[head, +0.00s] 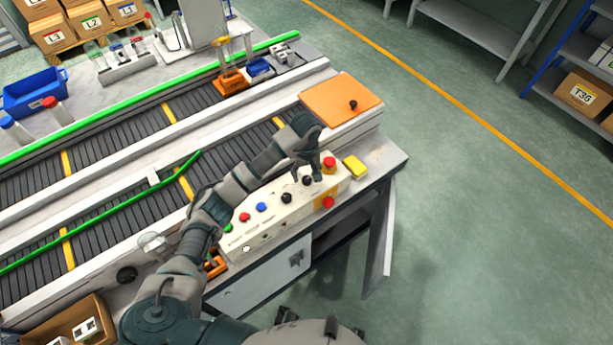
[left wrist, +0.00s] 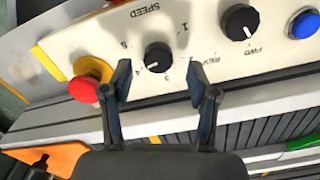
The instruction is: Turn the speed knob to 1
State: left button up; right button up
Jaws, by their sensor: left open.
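The speed knob (left wrist: 158,57) is a small round black knob on the white control panel (head: 275,229), beside the word SPEED and a printed scale with a 1 up and right of it. A pale mark shows near the knob's lower left edge. In the head view the knob (head: 308,181) sits just below my left gripper (head: 307,168). In the left wrist view my left gripper (left wrist: 158,74) is open, its fingertips on either side of the knob with gaps; contact is not visible. My right gripper is not in view.
A FWD/REV knob (left wrist: 240,22) and a blue button (left wrist: 305,24) are close by on the panel. A red emergency button (left wrist: 84,90) on a yellow base is near the left finger. The conveyor (head: 120,133) lies behind the panel; open floor (head: 490,230) is to the right.

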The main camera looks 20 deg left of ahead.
aim_at(307, 181)
pick_arm(q)
notch_tip(307, 181, down, 2)
jog(key=shift+f, duration=0.2)
jog(key=shift+d, duration=0.2)
jog(key=shift+d, duration=0.1)
jog(key=c, duration=0.7)
grip_shut()
jog(key=shift+a, duration=0.2)
